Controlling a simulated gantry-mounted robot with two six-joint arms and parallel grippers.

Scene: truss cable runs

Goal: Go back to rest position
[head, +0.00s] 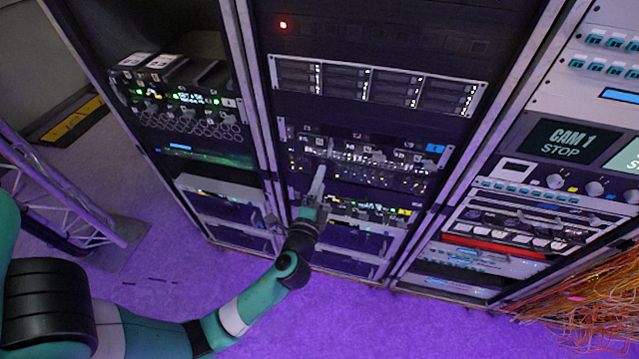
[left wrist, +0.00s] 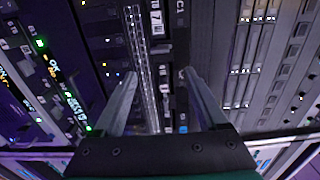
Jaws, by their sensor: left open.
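My left arm comes in from the lower left of the head view, and its gripper (head: 317,182) is in front of the middle rack (head: 350,140). In the left wrist view the two fingers of the left gripper (left wrist: 158,90) are spread apart with nothing held between them. Rack panels with lights and a clear ribbed strip (left wrist: 142,65) show behind the fingers. I cannot tell whether the fingertips touch the rack. My right gripper is in neither view.
A left rack (head: 185,110) and a right rack with a "CAM 1 STOP" screen (head: 565,140) flank the middle one. A truss (head: 65,190) stands at the left. Loose orange cables (head: 590,295) hang at the lower right. Purple-lit floor (head: 160,270) is open before the racks.

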